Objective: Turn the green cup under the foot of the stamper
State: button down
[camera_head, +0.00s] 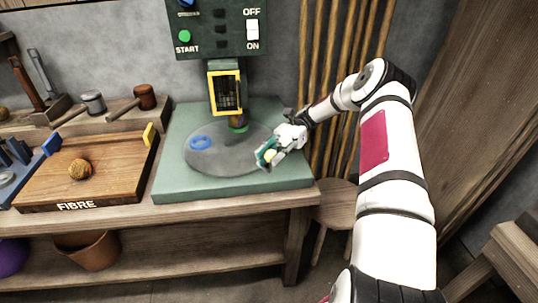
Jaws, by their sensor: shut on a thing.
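The stamper is a dark green machine with a yellow-framed window (227,92) and a short brownish foot (237,120) below it. A green cup (239,129), mostly hidden, shows as a rim directly below the foot, at the back of the round grey turntable (222,162). I cannot tell whether foot and cup touch. A blue cup (200,142) sits on the turntable's left side. My gripper (269,153) is at the turntable's right edge, shut on a small pale yellow thing (271,155). The fingers partly hide it, so its full shape is unclear.
The green base (177,189) fills the bench's right end. A FIBRE tray (110,183) with a brown ball stands left, with mallets behind. The control panel (218,30) hangs above. Upright poles (318,40) stand behind my arm. The turntable's front is clear.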

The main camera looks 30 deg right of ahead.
jog(key=shift+w+d+n+g+h, duration=0.1)
jog(key=shift+d+n+g+h, duration=0.2)
jog(key=shift+d+g, duration=0.15)
jog(key=shift+d, duration=0.1)
jog(key=c, duration=1.2)
grip_release()
notch_tip(320, 180, up, 10)
jog(key=shift+c, duration=0.7)
